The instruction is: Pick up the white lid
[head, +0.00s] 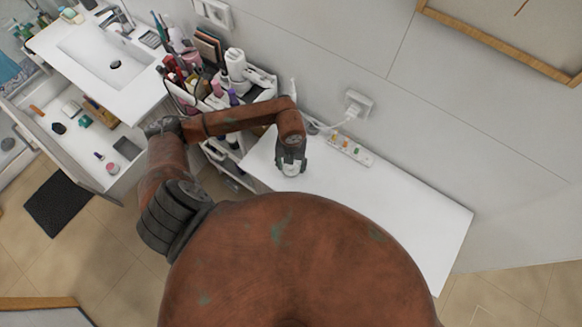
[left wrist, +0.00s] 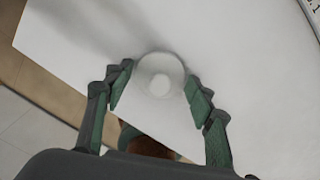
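The white lid (left wrist: 160,76) shows in the left wrist view as a pale round piece on the white tabletop (left wrist: 245,60). My left gripper (left wrist: 160,92) is open, with its green-padded fingers on either side of the lid. My right gripper is in neither view.
A cosmetics cart (head: 270,92) full of bottles stands behind and left of the gripper. A power strip (head: 350,150) lies along the table's back edge, plugged in at a wall socket (head: 358,103). The table is clear to the right. A sink (head: 112,58) and open drawer are at left.

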